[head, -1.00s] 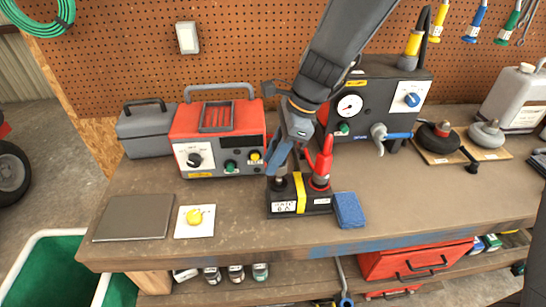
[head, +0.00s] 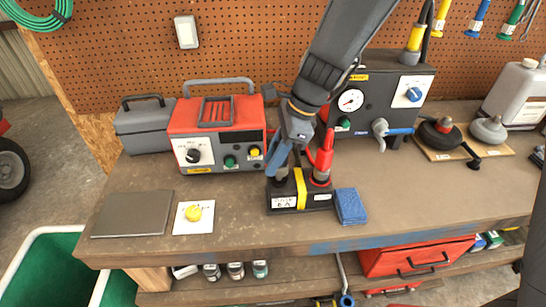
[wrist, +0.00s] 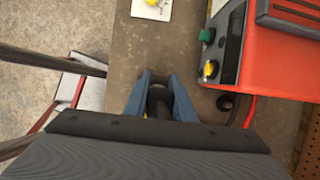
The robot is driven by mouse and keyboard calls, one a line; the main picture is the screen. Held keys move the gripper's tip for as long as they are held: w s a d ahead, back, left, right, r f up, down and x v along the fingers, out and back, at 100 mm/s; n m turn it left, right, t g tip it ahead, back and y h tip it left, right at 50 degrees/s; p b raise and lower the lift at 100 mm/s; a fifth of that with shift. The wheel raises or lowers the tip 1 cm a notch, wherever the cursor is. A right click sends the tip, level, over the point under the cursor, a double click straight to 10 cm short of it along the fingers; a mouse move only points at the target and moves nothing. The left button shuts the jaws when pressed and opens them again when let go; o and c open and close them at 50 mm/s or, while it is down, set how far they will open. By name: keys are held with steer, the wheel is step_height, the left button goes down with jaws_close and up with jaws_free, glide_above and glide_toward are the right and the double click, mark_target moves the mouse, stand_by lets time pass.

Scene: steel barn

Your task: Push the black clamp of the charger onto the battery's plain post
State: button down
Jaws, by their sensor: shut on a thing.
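The black battery (head: 318,200) with a yellow strap stands upright near the bench's front edge. A red clamp (head: 324,160) sits upright at its right post. My gripper (head: 281,165) points down over the battery's left side, shut on the black clamp (head: 281,174). In the wrist view, the blue fingers of my gripper (wrist: 158,84) stand on both sides of the dark clamp (wrist: 158,98). The clamp is at the plain left post, which is mostly hidden; I cannot tell how far down it sits. The red charger (head: 218,135) stands behind and left.
A blue sponge (head: 350,206) lies right beside the battery. A dark plate (head: 133,214) and a white card with a yellow knob (head: 194,214) lie at the left. A dark gauge box (head: 385,90) stands behind. The bench front between card and battery is clear.

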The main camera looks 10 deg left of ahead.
steer(key=shift+f+b, duration=0.3)
steer(key=shift+f, duration=0.35)
steer(key=shift+f, duration=0.35)
steer(key=shift+f+b, duration=0.2)
steer(key=shift+b, duration=0.1)
steer(key=c, duration=1.4)
jaws_free()
steer(key=shift+r, duration=0.1)
steer(key=b+v, duration=0.1)
steer(key=v, duration=0.6)
steer(key=shift+d+r, duration=0.2)
steer(key=shift+r, duration=0.1)
